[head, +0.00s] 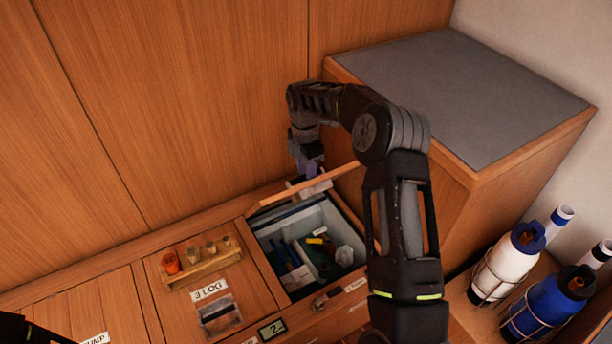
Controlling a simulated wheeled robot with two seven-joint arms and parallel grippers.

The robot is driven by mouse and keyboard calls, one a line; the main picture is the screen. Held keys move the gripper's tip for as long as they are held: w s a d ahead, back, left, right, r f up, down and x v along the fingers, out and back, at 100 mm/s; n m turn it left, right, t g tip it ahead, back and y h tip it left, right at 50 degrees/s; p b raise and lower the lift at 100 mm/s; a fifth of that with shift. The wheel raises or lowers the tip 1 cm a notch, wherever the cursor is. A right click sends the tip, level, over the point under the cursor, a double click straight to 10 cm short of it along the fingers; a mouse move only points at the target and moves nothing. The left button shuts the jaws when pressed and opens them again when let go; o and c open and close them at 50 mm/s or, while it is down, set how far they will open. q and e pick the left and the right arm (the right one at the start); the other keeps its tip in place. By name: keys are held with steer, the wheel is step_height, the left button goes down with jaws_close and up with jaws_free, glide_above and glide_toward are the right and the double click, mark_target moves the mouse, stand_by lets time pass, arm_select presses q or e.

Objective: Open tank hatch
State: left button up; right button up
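A wooden hatch lid (335,178) is raised along the back of an open compartment (262,238) in the wooden bench; which hatch this is cannot be read. A pale fitting (316,188) sits on the lid. My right gripper (309,170) points down at the lid's back side, close to this fitting. Whether its fingers touch or grip the lid is hidden. Several tools and a white container (345,256) lie inside the compartment. My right forearm covers the bench right of the opening. Only a dark bit of my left arm shows at the bottom left; its gripper is out of view.
A small rack (203,268) with several plugs stands left of the opening, above a labelled recessed panel (220,314). A small display (272,329) is at the front. A grey-topped cabinet (460,90) rises at right. White (503,264) and blue (545,312) bottles stand in wire holders.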

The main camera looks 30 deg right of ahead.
steer(key=r, duration=0.6)
steer(key=shift+w+a+r, duration=0.1)
steer(key=shift+w+r, duration=0.1)
steer(key=shift+r, duration=0.05)
steer(key=w+r+p, duration=0.6)
steer(key=p, duration=1)
steer(key=shift+w+p, duration=0.3)
steer(key=shift+p, duration=0.05)
stand_by(0.4)
steer(key=shift+c, duration=0.3)
